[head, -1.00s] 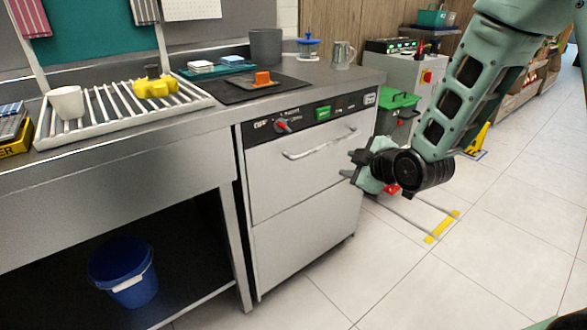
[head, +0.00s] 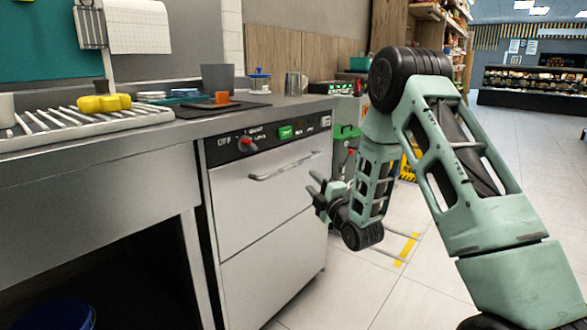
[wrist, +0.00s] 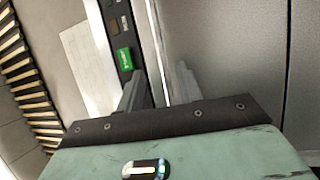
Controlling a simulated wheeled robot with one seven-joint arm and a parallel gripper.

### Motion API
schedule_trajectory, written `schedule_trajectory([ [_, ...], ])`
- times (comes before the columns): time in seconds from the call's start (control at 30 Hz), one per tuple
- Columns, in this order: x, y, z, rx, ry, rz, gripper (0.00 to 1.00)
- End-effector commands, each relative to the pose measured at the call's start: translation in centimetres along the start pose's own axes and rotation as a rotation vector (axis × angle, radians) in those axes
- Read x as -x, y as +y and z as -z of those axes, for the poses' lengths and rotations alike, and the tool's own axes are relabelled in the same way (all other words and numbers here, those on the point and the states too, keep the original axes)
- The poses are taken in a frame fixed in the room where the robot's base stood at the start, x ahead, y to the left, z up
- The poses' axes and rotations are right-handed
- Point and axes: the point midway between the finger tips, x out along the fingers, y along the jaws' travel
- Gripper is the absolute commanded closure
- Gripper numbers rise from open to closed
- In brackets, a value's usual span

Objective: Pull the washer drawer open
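The washer (head: 262,205) is a grey steel cabinet under the counter, with a black control panel (head: 262,142) on top. Its drawer front looks closed and carries a silver bar handle (head: 285,168) near its upper edge. My gripper (head: 312,185) is in front of the drawer's right side, right of and a little below the handle. Its two fingers are spread with nothing between them. In the wrist view the fingers (wrist: 160,90) are apart, with the panel's green button (wrist: 124,59) at left and the grey front (wrist: 230,50) at right. I cannot clearly make out the handle there.
A blue bucket (head: 55,315) stands below left. The tiled floor (head: 350,290) before the washer looks clear.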

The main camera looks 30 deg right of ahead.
Motion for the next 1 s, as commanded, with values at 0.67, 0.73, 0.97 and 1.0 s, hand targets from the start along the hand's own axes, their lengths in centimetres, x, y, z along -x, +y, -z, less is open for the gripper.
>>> schedule_trajectory([
  [0.67,-11.3,-0.1,0.0,-0.001,-0.001,-0.001,0.64],
  [0.73,-11.6,-0.1,0.0,-0.002,-0.001,0.001,0.64],
  [0.97,-11.8,0.0,0.0,-0.001,-0.001,0.001,0.64],
  [1.0,-11.7,0.0,0.0,-0.001,-0.001,0.001,0.64],
])
